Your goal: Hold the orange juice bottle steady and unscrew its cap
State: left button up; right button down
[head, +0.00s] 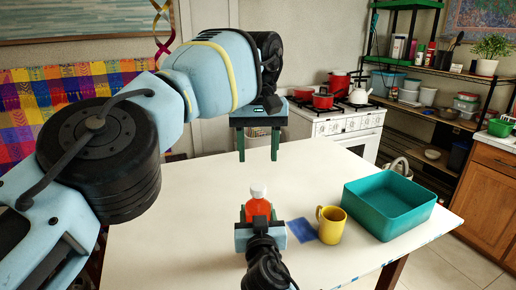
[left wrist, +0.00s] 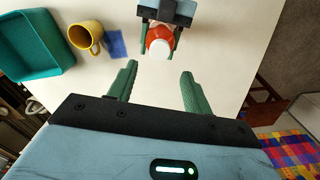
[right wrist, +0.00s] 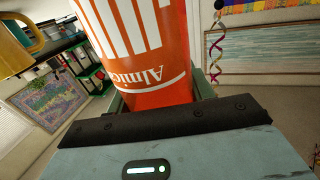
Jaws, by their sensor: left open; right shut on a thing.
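The orange juice bottle (head: 258,208) stands upright near the middle of the white table, with its white cap (head: 258,190) on top. My right gripper (head: 259,213) is shut around the bottle's body from the near side. In the right wrist view the bottle's orange, white-striped label (right wrist: 150,95) fills the space between the fingers. My left gripper (head: 258,158) is open, fingers pointing down, above the bottle and apart from the cap. In the left wrist view the cap (left wrist: 160,48) lies just beyond the open, empty green fingertips (left wrist: 159,68).
A yellow mug (head: 331,226) stands right of the bottle, beside a flat blue cloth (head: 302,230). A teal open bin (head: 418,212) stands farther right near the table's edge. The white table (head: 180,215) is clear to the left of the bottle. A stove and shelves stand beyond.

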aim_at(258, 187)
pick_arm(q)
jog(key=shift+m, duration=0.3)
jog(key=shift+f, duration=0.1)
jog(key=shift+f, duration=3.9)
